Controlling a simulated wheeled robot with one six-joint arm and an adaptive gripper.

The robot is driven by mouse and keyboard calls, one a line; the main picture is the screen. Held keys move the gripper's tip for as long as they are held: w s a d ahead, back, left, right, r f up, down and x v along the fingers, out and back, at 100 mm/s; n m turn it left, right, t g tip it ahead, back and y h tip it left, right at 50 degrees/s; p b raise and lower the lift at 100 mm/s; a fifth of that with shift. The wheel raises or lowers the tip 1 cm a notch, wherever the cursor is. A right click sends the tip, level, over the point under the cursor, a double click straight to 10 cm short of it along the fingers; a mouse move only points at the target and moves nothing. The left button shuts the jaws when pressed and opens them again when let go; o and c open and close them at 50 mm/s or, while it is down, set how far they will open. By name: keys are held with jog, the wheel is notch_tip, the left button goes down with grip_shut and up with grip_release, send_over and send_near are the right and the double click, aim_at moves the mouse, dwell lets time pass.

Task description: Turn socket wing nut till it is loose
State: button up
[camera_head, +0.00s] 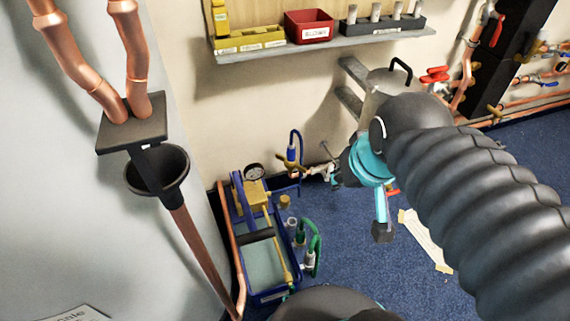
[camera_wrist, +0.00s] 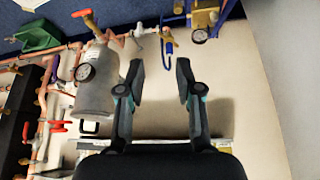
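A small brass-coloured fitting with wing-like ends (camera_head: 291,163) sits on the wall pipework, below the blue connector of a blue hose. It looks like the wing nut, but it is too small to be sure. In the wrist view, the fitting (camera_wrist: 166,37) shows beyond and above my fingertips. My gripper (camera_wrist: 159,76) is open, with empty space between its two fingers. In the head view, my gripper is to the right of the fitting and apart from it, with its tips partly hidden by my arm.
A blue-framed test pump (camera_head: 285,296) with a gauge stands at lower left. A grey tank (camera_wrist: 95,88) hangs near my fingers. A shelf (camera_head: 320,47) with a red bin (camera_head: 309,27) is above. Copper pipes with red-handled valves (camera_head: 435,75) run at right.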

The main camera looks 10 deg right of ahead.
jog(key=w+f+n+g+b, duration=0.1)
jog(key=w+n+g+b, duration=0.1)
jog(key=w, duration=0.8)
jog(key=n+g+b, duration=0.3)
jog(key=n+b, duration=0.2)
jog(key=n, duration=0.2)
send_over(302, 167)
notch_tip(302, 167, down, 22)
jog(key=f, duration=0.1)
notch_tip(302, 167, down, 13)
jog(key=shift+d+r+b, duration=0.1)
jog(key=shift+b, duration=0.95)
grip_shut()
